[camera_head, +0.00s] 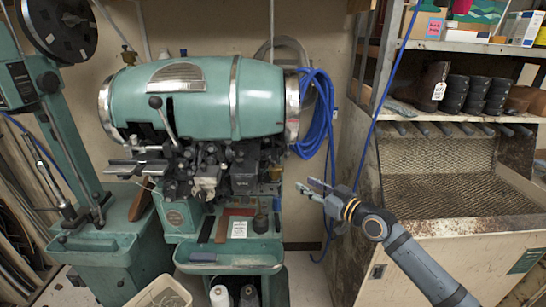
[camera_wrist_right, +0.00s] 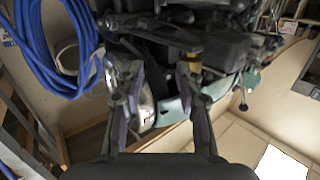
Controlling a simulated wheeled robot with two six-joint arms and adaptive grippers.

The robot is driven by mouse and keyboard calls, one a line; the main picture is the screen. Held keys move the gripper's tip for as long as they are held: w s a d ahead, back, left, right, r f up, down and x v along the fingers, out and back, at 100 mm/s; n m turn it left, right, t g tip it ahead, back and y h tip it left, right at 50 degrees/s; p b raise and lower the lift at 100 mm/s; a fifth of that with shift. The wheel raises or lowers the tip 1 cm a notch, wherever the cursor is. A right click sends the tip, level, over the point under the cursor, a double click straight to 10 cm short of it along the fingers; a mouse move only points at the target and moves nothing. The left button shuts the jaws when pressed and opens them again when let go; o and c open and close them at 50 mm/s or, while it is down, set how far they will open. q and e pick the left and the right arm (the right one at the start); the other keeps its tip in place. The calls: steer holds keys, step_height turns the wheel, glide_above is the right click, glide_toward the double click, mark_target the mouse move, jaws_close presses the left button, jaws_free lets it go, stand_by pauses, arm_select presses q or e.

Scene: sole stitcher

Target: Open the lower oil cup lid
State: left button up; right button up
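The green sole stitcher (camera_head: 205,95) stands at the left centre in the head view, with its dark mechanism (camera_head: 225,170) under the drum. I cannot clearly pick out the lower oil cup or its lid. A small amber part (camera_wrist_right: 190,64) shows beyond the fingertips in the wrist view; I cannot tell whether it is the oil cup. My right gripper (camera_head: 306,189) is just right of the mechanism, apart from it, pointing left. In the wrist view its fingers (camera_wrist_right: 160,72) are spread with nothing held between them. My left gripper is not in view.
A blue hose coil (camera_head: 318,112) hangs right of the drum. A rusty mesh bin (camera_head: 440,165) and shelf stand at the right. Bare wall lies behind my right gripper.

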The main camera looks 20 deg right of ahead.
mark_target(273, 161)
steer(key=s+a+r+n+y, duration=0.2)
steer(key=a+r, duration=0.2)
steer(key=r, duration=0.2)
steer(key=p+x, duration=0.3)
steer(key=x, duration=0.6)
steer(key=shift+w+a, duration=0.1)
steer(key=shift+w+a+f+p, duration=0.1)
steer(key=shift+w+a+p, duration=0.3)
steer(key=shift+w, duration=0.15)
steer(key=shift+d, duration=0.1)
jaws_close()
